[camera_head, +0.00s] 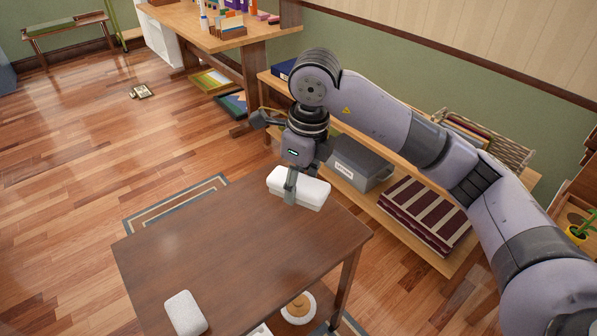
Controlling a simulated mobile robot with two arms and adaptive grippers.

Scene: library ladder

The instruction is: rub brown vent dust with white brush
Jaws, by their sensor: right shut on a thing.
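My right gripper (290,186) reaches down at the far right corner of the brown table (220,240). It is shut on a white block with rounded edges (314,192), which may be the white brush. Its underside is hidden, so I cannot tell if it touches the tabletop. A second white rounded block (185,312) lies on the table's near left part. I cannot make out any brown vent dust. My left gripper is not in view.
Behind my right arm, a low wooden shelf holds a grey box (357,163) and a striped maroon cloth (425,217). A small object (141,91) lies on the floor. A round white-and-wood item (298,308) is below the table's near edge. The tabletop's middle is clear.

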